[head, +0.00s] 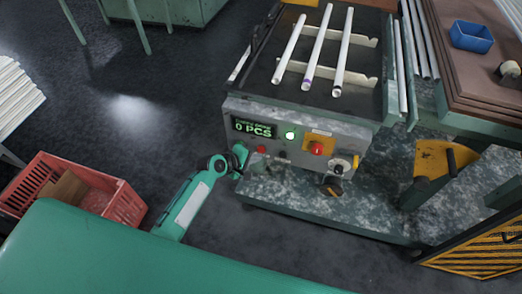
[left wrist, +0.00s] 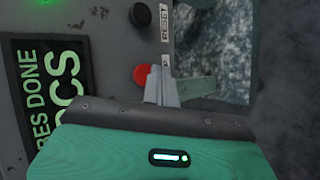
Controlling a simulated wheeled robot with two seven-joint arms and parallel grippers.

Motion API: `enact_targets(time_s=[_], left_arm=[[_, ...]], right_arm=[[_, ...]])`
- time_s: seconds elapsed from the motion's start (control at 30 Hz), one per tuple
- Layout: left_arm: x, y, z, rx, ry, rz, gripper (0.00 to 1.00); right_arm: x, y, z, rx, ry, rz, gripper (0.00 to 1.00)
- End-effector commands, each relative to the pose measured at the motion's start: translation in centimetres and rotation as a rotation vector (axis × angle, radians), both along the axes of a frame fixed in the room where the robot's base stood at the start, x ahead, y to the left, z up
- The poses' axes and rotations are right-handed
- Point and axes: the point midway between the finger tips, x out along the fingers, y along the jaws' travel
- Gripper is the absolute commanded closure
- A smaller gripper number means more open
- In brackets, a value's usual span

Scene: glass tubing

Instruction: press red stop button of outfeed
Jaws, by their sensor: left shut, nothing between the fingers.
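A small red button (head: 261,149) sits on the grey control panel (head: 350,140), below the lit "0 PCS" display (head: 253,127). A larger red mushroom button (head: 317,148) sits on a yellow plate to its right. My left gripper (head: 245,161) is at the panel's lower left, just beside the small red button. In the left wrist view its shut, empty fingers (left wrist: 157,72) overlap the right edge of the small red button (left wrist: 141,75). Whether they touch it cannot be told. My right gripper is not in view.
White tubes (head: 318,48) lie on the rack above. A red crate (head: 75,186) stands on the floor at left. Open floor lies between it and the machine.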

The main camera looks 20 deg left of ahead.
Motion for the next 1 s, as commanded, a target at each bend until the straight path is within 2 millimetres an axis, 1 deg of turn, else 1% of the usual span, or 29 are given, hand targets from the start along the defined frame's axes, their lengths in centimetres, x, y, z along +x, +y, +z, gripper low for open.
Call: enact_targets(time_s=[0.47,0.73,1.0], left_arm=[[0.03,0.0,0.0,0.0,0.0,0.0,1.0],[0.83,-0.05,0.09,0.0,-0.001,0.0,1.0],[0.86,-0.05,0.04,0.0,0.0,0.0,1.0]], right_arm=[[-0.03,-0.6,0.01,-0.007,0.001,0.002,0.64],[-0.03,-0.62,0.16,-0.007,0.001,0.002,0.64],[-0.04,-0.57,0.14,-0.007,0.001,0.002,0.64]])
